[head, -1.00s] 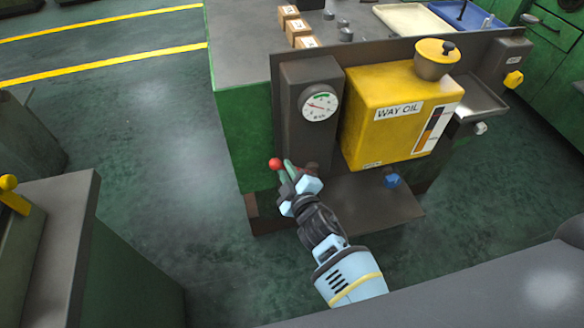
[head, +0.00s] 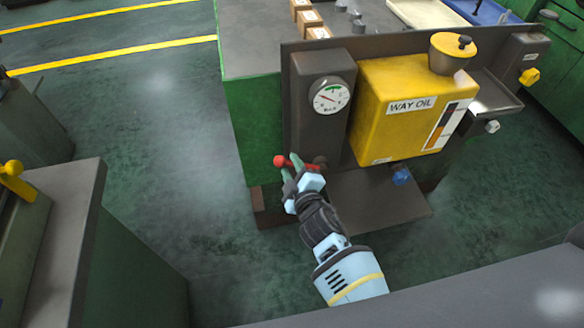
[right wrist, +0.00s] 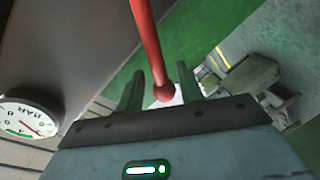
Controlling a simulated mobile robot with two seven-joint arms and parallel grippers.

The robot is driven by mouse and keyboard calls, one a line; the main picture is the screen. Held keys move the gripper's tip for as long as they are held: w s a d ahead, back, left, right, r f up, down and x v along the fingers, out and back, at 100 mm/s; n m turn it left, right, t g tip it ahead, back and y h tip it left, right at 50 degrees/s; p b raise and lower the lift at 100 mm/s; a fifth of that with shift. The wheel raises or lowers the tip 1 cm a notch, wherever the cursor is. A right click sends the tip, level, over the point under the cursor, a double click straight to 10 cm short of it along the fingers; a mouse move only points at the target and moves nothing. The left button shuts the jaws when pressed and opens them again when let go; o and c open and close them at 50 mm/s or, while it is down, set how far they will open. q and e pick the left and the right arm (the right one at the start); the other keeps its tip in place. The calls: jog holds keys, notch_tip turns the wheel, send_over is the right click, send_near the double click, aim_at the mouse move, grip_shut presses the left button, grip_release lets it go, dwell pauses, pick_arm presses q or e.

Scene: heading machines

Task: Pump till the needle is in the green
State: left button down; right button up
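The pressure gauge (head: 331,96) has a white dial on a dark pump housing (head: 335,135). Its green band is at the top of the dial. The red needle appears to lie outside the band. The gauge also shows upside down in the right wrist view (right wrist: 25,118). The red pump lever (right wrist: 146,38) ends in a round red knob (right wrist: 163,92), low on the housing in the head view (head: 280,161). My right gripper (head: 287,168) is at the knob, with its green fingers on either side of it and narrow gaps visible in the wrist view. My left gripper is out of view.
A yellow way oil tank (head: 405,112) stands right of the pump, above a dark metal tray (head: 375,205). A grey-topped cabinet (head: 60,195) is at lower left. The floor between is clear.

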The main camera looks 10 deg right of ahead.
pick_arm(q)
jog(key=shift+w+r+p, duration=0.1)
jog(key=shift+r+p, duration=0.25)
jog(key=shift+p, duration=0.05)
pick_arm(e)
jog(key=v, duration=0.8)
dwell(0.8)
